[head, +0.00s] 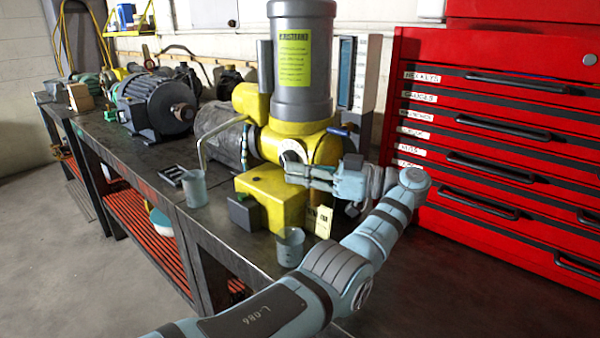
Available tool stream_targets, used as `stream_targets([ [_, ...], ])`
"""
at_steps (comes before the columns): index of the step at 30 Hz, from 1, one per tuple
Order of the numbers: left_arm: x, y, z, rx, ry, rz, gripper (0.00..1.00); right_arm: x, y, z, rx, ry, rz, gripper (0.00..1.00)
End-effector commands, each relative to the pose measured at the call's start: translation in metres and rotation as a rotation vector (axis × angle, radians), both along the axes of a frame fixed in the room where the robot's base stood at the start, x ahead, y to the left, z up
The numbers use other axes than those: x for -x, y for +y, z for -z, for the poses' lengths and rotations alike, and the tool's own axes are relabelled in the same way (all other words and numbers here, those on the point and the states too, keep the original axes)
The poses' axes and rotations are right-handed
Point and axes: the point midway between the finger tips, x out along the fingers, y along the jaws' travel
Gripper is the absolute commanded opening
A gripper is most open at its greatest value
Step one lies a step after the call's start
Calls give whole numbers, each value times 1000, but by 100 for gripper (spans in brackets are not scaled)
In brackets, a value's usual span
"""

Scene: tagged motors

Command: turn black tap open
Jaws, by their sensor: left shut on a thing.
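My left gripper (290,172) reaches in from the right side of the yellow machine. Its fingers are shut at the machine's front, just below a pale round face (293,152). The fingers cover most of what they hold, which fits the black tap; its handle angle cannot be made out. The yellow machine (262,190) carries a grey cylinder (303,60) with a yellow label. A blue lever (340,132) stands out above my gripper. A bent pipe (203,145) ends over a grey-blue cup (195,189). My right gripper is not in view.
A second cup (290,247) stands on the dark bench in front of the machine, near my arm. A red drawer cabinet (490,130) stands at the right. Motors (155,105) fill the bench's far left.

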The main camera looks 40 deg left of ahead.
Motion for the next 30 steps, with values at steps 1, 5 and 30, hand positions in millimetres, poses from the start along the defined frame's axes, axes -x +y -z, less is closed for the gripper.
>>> stream_targets([
  [1,0,0,1,2,2,-1,0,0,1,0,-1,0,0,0],
  [5,0,0,1,2,2,-1,0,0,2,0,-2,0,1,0],
  [30,0,0,-77,1,-2,-1,27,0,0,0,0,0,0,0],
])
